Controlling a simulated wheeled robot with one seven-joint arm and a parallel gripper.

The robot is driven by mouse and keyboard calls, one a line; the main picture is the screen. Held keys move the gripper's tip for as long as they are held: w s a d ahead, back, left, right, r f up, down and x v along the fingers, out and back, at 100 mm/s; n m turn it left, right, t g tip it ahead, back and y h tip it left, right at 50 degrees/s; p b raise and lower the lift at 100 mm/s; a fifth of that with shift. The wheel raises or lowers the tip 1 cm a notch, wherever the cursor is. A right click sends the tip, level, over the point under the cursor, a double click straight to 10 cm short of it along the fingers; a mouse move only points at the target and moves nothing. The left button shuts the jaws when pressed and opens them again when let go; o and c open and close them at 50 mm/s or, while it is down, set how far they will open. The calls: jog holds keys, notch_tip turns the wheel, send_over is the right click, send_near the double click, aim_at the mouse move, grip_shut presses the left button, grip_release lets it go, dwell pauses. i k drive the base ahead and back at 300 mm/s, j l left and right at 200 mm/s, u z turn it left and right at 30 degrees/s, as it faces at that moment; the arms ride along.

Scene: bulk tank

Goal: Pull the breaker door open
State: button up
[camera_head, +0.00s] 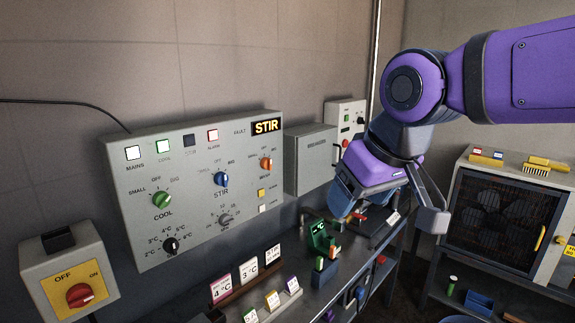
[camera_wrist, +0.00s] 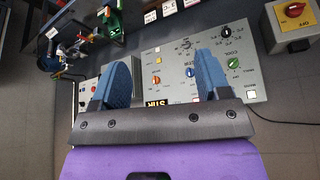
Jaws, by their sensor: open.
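The breaker box (camera_head: 308,160) is a plain grey wall box just right of the large control panel in the head view. Its front door looks shut, with a dark upright handle (camera_head: 337,153) near the right edge. My gripper (camera_head: 345,198) is to the right of and below the box, in front of the wall. In the wrist view its two blue fingers (camera_wrist: 162,62) are spread wide with nothing between them.
The control panel (camera_head: 200,185) with its lit STIR sign fills the wall to the left. A small button box (camera_head: 346,122) is right of the breaker box. A bench (camera_head: 290,290) with cards and a green item (camera_head: 320,237) runs below. A fan cabinet (camera_head: 500,220) stands right.

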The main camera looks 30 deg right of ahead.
aim_at(316, 152)
jog(key=i+l, duration=0.15)
jog(key=l, duration=0.2)
jog(key=i+l, duration=0.15)
jog(key=l, duration=0.2)
jog(key=i+l, duration=0.15)
jog(key=l, duration=0.2)
jog(key=i+l, duration=0.15)
jog(key=l, duration=0.2)
jog(key=z, duration=0.05)
